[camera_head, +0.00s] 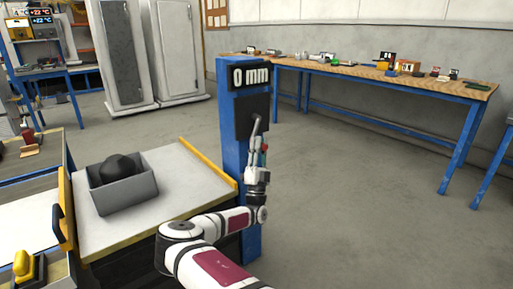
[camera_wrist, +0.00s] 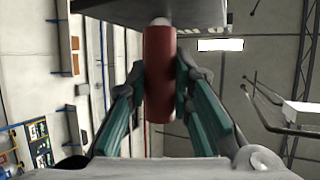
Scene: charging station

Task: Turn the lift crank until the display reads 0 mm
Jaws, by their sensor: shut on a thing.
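The display (camera_head: 250,77) on top of the blue post (camera_head: 231,150) reads 0 mm. The grey crank arm (camera_head: 256,126) comes off the dark plate below the display. Its red handle (camera_wrist: 160,75) stands between the teal-padded fingers of my gripper (camera_wrist: 160,100) in the wrist view. My gripper (camera_head: 260,158) is shut on that handle, in front of the post in the head view, where the fingers hide most of the handle. The lift platform (camera_head: 190,170), pale with yellow edges, is left of the post.
A grey bin (camera_head: 125,195) with a dark lump (camera_head: 118,168) in it sits on the platform. A long workbench (camera_head: 345,75) with small items stands along the back wall at right. Grey cabinets (camera_head: 125,60) stand at the back left. The floor right of the post is clear.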

